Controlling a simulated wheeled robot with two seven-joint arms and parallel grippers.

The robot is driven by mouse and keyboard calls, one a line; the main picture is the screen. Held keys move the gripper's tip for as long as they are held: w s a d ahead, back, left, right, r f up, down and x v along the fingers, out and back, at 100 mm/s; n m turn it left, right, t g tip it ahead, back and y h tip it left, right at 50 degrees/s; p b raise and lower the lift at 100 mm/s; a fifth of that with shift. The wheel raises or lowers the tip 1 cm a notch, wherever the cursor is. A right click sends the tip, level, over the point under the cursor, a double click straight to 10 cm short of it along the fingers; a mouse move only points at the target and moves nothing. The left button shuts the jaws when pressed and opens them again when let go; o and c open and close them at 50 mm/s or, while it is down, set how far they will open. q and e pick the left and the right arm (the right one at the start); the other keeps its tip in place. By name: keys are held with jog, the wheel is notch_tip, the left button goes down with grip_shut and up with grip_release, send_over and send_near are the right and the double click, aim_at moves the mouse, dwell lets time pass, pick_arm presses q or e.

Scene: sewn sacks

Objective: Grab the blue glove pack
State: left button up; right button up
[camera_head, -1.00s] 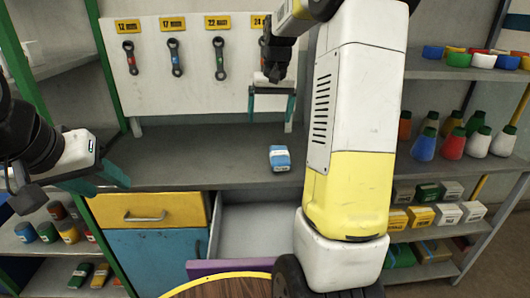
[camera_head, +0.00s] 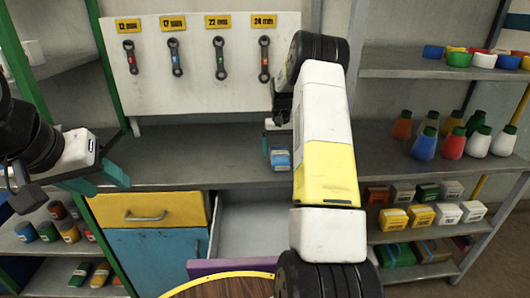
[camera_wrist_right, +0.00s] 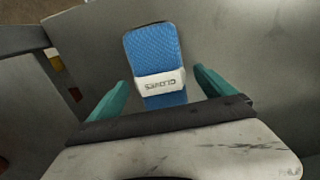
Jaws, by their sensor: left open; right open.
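The blue glove pack (camera_head: 280,159) lies on the grey worktop, with a white band around it. In the right wrist view the pack (camera_wrist_right: 152,54) shows its band reading "GLOVES", and its near end lies between the two teal fingers. My right gripper (camera_head: 278,146) is open and over the pack; its arm hides part of that area in the head view. In the right wrist view the fingers of the right gripper (camera_wrist_right: 160,92) are apart on either side of the pack. My left gripper (camera_head: 112,182) is open and empty at the left, by the worktop's front edge.
The worktop (camera_head: 200,165) is otherwise clear around the pack. A panel with several wrenches (camera_head: 200,62) stands behind it. An open drawer (camera_head: 248,228) is below the front edge. Shelves with bottles (camera_head: 453,144) and boxes (camera_head: 420,215) stand to the right.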

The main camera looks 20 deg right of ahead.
jog(key=shift+f, duration=0.7)
jog(key=c, duration=1.5)
jog(key=shift+r, duration=0.15)
